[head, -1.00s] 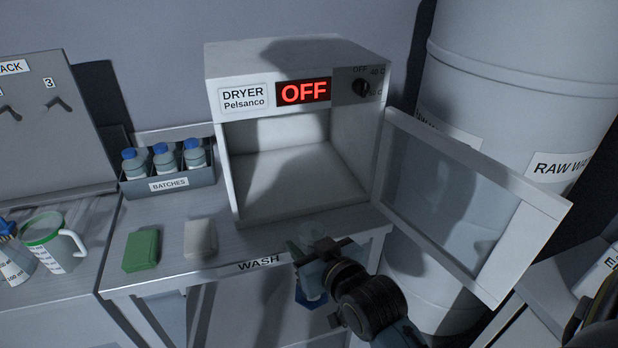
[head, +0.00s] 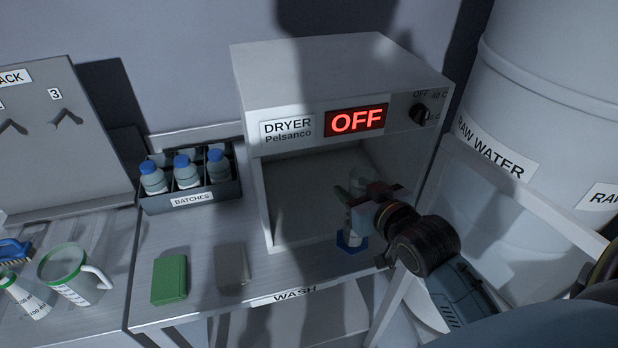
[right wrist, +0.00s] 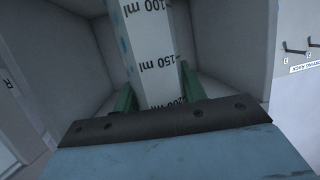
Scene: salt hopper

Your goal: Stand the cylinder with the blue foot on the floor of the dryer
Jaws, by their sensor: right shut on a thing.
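The dryer (head: 340,75) stands on the wash bench with its front open and its display reading OFF. Its pale floor (head: 300,215) is bare. My right gripper (head: 352,198) is at the right part of the opening, shut on the cylinder. The cylinder's blue foot (head: 351,243) hangs at the bottom, near the dryer's front lip; I cannot tell if it touches. The gripper and arm hide part of the cylinder. In the right wrist view the white cylinder (right wrist: 150,50) with ml marks lies between green fingers, with the chamber walls around it. My left gripper is not in view.
A batches rack (head: 190,200) with blue-capped bottles stands left of the dryer. A green block (head: 170,279) and a grey block (head: 232,265) lie on the bench in front.

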